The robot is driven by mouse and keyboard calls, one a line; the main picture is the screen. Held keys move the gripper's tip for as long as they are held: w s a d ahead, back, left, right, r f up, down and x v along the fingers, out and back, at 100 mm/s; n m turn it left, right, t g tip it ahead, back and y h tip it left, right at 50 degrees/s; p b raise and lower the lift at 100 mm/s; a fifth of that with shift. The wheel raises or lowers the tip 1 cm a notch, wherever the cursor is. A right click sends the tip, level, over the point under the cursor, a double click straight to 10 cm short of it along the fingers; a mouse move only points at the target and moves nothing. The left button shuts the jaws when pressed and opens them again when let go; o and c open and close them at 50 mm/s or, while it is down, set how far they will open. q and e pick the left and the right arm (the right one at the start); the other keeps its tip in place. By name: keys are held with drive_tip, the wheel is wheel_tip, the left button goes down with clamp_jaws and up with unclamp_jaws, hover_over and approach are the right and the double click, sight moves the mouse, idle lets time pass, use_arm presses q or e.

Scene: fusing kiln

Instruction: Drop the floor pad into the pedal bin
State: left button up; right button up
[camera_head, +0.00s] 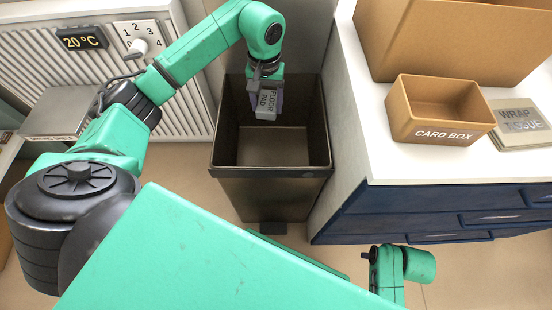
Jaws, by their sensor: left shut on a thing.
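The pedal bin (270,187) is a dark, open-topped box standing on the floor in the middle of the head view. Its visible inside looks empty. The floor pad (267,106) is a small grey block with "FLOOR PAD" printed on it. My left gripper (266,90) comes down from above and is shut on the pad, holding it over the bin's opening, near the back in the picture. I cannot tell whether the pad is below the rim. A green part of my right arm shows at the lower right, but its gripper is not visible.
A white-topped cabinet (400,165) with blue drawers stands close to the bin's right. It bears a card box (437,133), wrap tissue (520,124) and a larger brown box (455,40). A white radiator (60,55) with a dial is at the left.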

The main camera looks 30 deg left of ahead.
use_arm(q)
drive_tip(key=shift+f, duration=0.35)
use_arm(e)
drive_tip(key=shift+w+a+r, duration=0.1)
drive_tip(key=shift+r, duration=0.7)
use_arm(q)
drive_tip(key=o, duration=1.2)
drive_tip(key=shift+o, duration=0.2)
drive_tip(key=shift+r, duration=0.1)
drive_tip(key=shift+r, duration=0.35)
wheel_tip(320, 180, up, 14)
drive_tip(key=p, duration=0.3)
drive_tip(key=shift+f, duration=0.15)
use_arm(e)
wheel_tip(320, 180, down, 8)
drive_tip(key=s+d, duration=0.2)
drive_tip(key=shift+s, duration=0.4)
drive_tip(key=shift+r, duration=0.1)
